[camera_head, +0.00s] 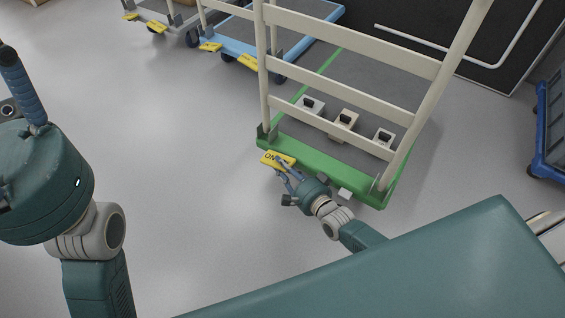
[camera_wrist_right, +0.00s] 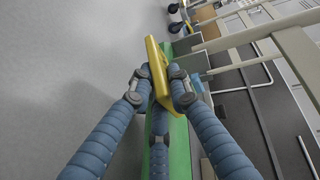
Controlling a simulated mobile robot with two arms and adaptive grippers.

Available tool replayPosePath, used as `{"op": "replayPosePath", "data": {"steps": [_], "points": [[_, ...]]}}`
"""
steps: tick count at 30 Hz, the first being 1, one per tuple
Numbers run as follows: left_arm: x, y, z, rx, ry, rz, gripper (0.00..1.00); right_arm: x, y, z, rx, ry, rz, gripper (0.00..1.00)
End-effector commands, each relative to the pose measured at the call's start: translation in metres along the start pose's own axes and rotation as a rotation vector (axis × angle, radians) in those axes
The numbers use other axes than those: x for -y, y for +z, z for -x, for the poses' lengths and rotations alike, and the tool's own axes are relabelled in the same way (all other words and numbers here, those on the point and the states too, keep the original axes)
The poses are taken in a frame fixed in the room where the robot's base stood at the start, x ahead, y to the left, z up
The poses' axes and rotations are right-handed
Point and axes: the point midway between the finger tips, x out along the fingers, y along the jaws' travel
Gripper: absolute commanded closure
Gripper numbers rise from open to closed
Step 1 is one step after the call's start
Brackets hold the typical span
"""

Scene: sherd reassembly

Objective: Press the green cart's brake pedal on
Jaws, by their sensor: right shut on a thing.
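The green cart (camera_head: 325,165) stands right of centre in the head view, with a cream rail frame rising over its near end. Its yellow brake pedal (camera_head: 274,157), lettered "ON", sticks out from the near left corner. My right gripper (camera_head: 283,167) is at this pedal. In the right wrist view the pedal (camera_wrist_right: 157,72) lies between the two blue ribbed fingers, which are shut on it. The cart's green edge (camera_wrist_right: 179,150) runs behind it. Of my left gripper (camera_head: 22,85), one blue finger shows at the upper left; its opening cannot be seen.
Three small pale blocks with dark tops, one of them a beige block (camera_head: 345,122), sit on the cart's deck. A blue cart (camera_head: 265,55) with yellow pedals and a grey cart (camera_head: 165,14) stand behind. Another blue cart (camera_head: 548,165) is at right. The floor at left is clear.

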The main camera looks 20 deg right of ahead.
Motion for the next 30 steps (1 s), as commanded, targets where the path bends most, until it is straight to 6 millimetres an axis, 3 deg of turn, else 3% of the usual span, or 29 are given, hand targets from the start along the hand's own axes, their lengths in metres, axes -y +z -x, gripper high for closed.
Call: {"op": "replayPosePath", "data": {"steps": [5,6,7,17,23,30], "points": [[0.000,0.000,0.000,-0.001,0.001,0.000,0.46,-0.001,0.000,0.000,0.001,0.001,0.003,1.00],[0.000,0.000,0.000,-0.001,0.001,0.000,0.46,-0.001,0.000,0.000,0.001,0.001,0.003,0.77],[0.000,0.000,0.000,-0.001,0.001,0.000,0.46,-0.001,0.000,0.000,0.001,0.001,0.003,0.74],[0.000,0.000,0.000,-0.002,0.000,0.000,0.46,-0.001,0.000,0.003,0.000,0.001,0.001,0.74],[0.000,0.000,0.000,-0.002,0.000,0.000,0.46,-0.002,0.000,0.031,0.000,0.003,0.001,0.74],[0.000,0.000,0.000,-0.002,0.000,0.000,0.46,-0.003,0.001,0.083,0.002,0.004,0.001,0.74]]}}
